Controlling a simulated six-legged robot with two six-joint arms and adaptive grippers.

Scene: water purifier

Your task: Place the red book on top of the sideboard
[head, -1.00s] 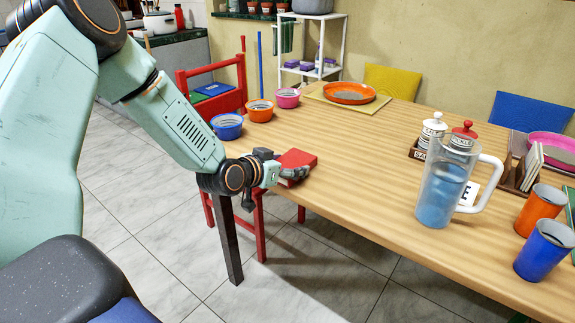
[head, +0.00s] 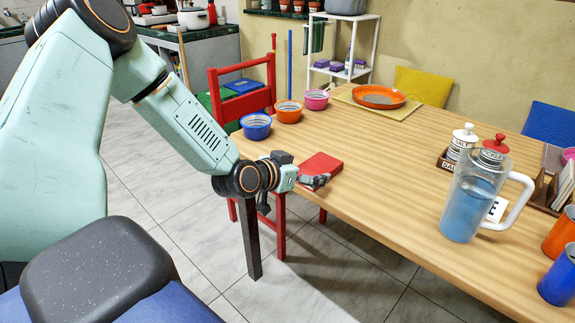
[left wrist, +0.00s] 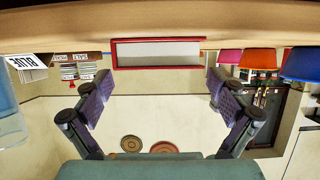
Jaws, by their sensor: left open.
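The red book (head: 322,164) lies flat on the wooden table near its left edge. In the left wrist view, which is upside down, the book's edge with pale pages (left wrist: 158,52) faces me between the fingers. My left gripper (head: 312,181) is at the table's edge, right beside the book. Its fingers are spread in the left wrist view (left wrist: 160,95), and nothing is held between them. I cannot tell whether a fingertip touches the book. My right gripper is out of view. No sideboard can be made out with certainty.
Blue (head: 256,126), orange (head: 288,112) and pink (head: 316,100) bowls stand behind the book. A water pitcher (head: 470,205) and cups are at the right of the table (head: 400,165). A red chair (head: 228,98) stands at the table's left end. Tiled floor is open at left.

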